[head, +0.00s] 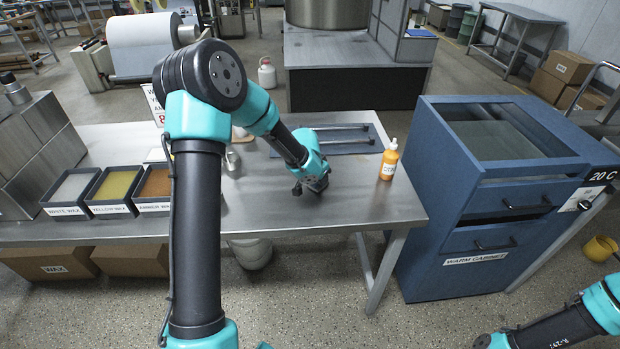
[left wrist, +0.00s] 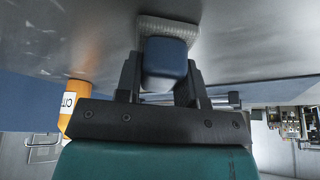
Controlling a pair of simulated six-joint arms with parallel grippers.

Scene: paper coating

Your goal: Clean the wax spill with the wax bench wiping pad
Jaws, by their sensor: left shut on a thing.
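My left gripper (head: 313,190) is low over the metal bench (head: 350,207), right of its middle. In the left wrist view, the fingers (left wrist: 157,90) are shut on the blue handle (left wrist: 165,58) of the wiping pad. The pad's pale grey ribbed base (left wrist: 168,27) lies against or very near the bench surface; I cannot tell if it touches. In the head view the gripper and wrist mostly hide the pad. I cannot make out a wax spill in either view. Only part of my right arm shows at the lower right; its gripper is out of frame.
An orange bottle (head: 389,160) stands right of the left gripper. A grey tray with rods (head: 335,140) lies behind it. Wax trays (head: 112,190) sit at the left. A blue warm cabinet (head: 470,225) stands beside the bench. The front right bench top is clear.

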